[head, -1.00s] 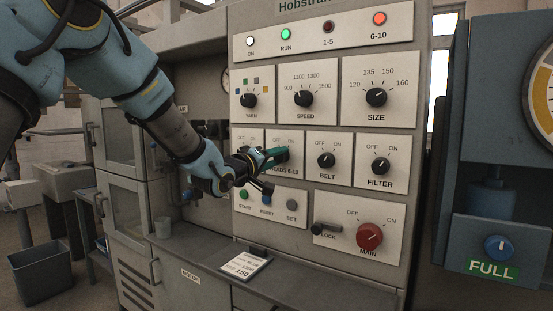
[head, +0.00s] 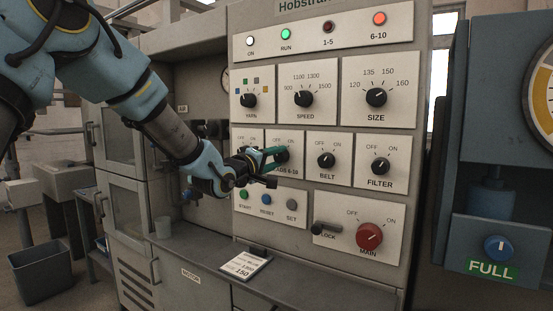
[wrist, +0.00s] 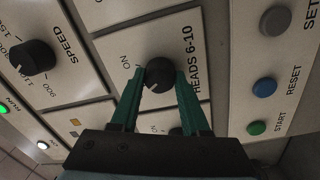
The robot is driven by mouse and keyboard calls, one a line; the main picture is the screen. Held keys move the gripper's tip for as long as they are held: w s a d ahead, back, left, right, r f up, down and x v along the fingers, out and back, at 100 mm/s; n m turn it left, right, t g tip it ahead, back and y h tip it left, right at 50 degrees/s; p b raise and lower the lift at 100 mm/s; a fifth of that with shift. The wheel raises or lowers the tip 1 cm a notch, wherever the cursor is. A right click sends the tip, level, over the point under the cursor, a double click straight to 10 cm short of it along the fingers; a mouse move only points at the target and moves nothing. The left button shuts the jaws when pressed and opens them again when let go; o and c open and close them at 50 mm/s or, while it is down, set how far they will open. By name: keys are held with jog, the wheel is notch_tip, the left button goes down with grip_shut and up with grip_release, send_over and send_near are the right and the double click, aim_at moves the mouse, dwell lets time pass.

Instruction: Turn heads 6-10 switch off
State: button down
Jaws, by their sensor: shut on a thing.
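The heads 6-10 switch (head: 282,156) is a black round knob on the white panel, also seen in the wrist view (wrist: 160,74). My gripper (head: 276,155) is at it, its green fingers (wrist: 161,82) on either side of the knob and shut on it. In the wrist view, the ON and OFF marks lie left of and below the knob, partly hidden by the fingers. The 6-10 lamp (head: 379,19) glows orange-red.
The belt knob (head: 326,160) is close on the right; the speed knob (head: 303,98) is above. Below are green START (head: 244,194), blue RESET (head: 267,199) and grey SET (head: 291,205) buttons. The red main knob (head: 369,236) is lower right.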

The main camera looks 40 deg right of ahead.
jog(key=shift+c, duration=1.9)
grip_release()
jog(key=shift+a, duration=0.1)
jog(key=b+v, duration=0.3)
jog(key=v, duration=0.7)
jog(key=shift+a, duration=0.35)
jog(key=w+a+f+t+y, duration=0.1)
jog(key=w+a+f+y, duration=0.35)
jog(key=a, duration=0.35)
jog(key=w+a+f+t+y, duration=0.2)
jog(key=w+a+f+y, duration=0.3)
jog(key=a, duration=0.4)
jog(key=w+a+f+t+y, duration=0.1)
jog(key=w+a+f+y, duration=0.2)
jog(key=a+f, duration=0.45)
jog(key=s+a+f+g+y, duration=0.2)
jog(key=s+a, duration=0.4)
jog(key=a, duration=0.6)
jog(key=s+a+f+g+y, duration=0.3)
jog(key=s+a+f, duration=0.3)
jog(key=a, duration=0.6)
jog(key=shift+s+g, duration=0.4)
jog(key=shift+g, duration=0.4)
